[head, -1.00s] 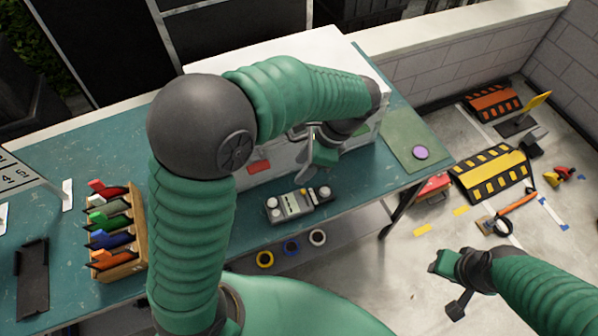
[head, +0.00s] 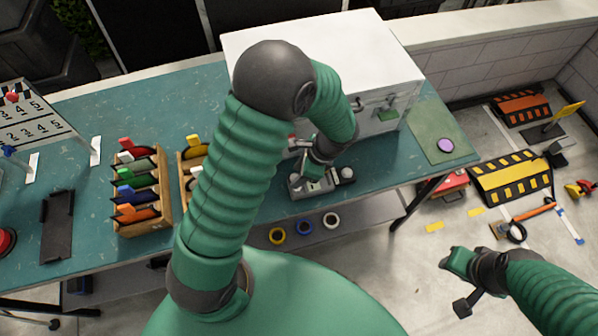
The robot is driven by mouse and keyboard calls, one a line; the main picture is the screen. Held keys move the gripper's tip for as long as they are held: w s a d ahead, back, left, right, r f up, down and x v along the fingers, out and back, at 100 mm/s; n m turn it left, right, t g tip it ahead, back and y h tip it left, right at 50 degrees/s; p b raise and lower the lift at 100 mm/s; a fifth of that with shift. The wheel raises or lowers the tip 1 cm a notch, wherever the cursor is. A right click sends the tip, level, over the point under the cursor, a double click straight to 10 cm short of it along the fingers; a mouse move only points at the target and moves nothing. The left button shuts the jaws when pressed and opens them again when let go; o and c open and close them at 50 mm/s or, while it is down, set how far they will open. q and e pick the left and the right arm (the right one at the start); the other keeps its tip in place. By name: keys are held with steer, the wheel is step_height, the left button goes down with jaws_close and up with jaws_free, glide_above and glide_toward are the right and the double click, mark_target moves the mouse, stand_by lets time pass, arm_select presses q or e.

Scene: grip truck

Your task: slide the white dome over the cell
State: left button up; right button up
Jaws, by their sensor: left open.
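A grey device (head: 327,187) lies near the table's front edge. A white dome (head: 295,181) shows at its left end and another white, rounded knob (head: 347,173) at its right end. My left gripper (head: 314,178) is open and reaches down over the device's middle, between the two. I cannot tell whether it touches anything. The gripper hides much of the middle of the device, and I cannot make out the cell. My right gripper (head: 458,282) hangs over the floor at the lower right, away from the table; its jaw state is unclear.
A large white-topped box (head: 330,50) stands behind the device. Wooden racks (head: 150,190) with coloured pieces are on the left of the teal table (head: 90,240). A green mat (head: 425,125) with a purple disc (head: 445,145) lies right. Tape rolls (head: 305,225) sit below the front edge.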

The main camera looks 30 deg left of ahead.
arm_select(q)
steer(key=shift+w+a, duration=0.15)
steer(key=shift+c, duration=0.6)
steer(key=shift+f, duration=0.1)
steer(key=shift+c, duration=1.4)
jaws_close()
